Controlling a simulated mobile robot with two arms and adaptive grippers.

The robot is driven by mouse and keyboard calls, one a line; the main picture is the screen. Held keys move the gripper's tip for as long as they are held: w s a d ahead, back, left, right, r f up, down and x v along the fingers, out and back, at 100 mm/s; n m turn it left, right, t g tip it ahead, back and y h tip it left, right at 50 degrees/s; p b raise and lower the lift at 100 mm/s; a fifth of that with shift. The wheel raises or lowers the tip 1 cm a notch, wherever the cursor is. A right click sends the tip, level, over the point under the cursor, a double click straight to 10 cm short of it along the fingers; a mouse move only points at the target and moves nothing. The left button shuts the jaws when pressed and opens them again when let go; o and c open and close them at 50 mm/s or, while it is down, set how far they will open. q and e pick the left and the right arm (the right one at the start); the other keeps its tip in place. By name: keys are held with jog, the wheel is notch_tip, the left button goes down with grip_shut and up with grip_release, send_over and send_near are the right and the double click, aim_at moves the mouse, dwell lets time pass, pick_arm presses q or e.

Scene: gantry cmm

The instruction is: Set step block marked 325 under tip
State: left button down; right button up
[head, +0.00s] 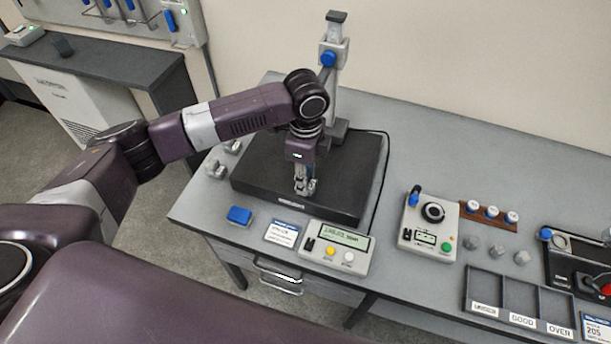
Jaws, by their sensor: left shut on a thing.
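My left gripper (304,188) points down over the front part of the black plate (352,191). It is shut on a small grey piece that looks like a step block, mostly hidden by the fingers; no marking on it is readable. Other small grey step blocks (215,169) stand on the bench to the left of the plate, their numbers too small to read. The measuring stand (334,60) rises at the back of the plate with a blue knob. Its tip is hidden behind my left arm. My right gripper is not in view.
A readout box (336,247) with yellow and white buttons, a card (282,233) and a blue block (240,216) lie in front of the plate. A second gauge (428,224) and a sorting tray (518,304) are to the right. The plate's right side is clear.

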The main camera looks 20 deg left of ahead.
pick_arm(q)
jog(key=shift+f, duration=0.25)
dwell(0.4)
jog(key=c, duration=1)
grip_release()
jog(key=shift+r, duration=0.1)
notch_tip(320, 180, up, 7)
jog(key=p, duration=0.8)
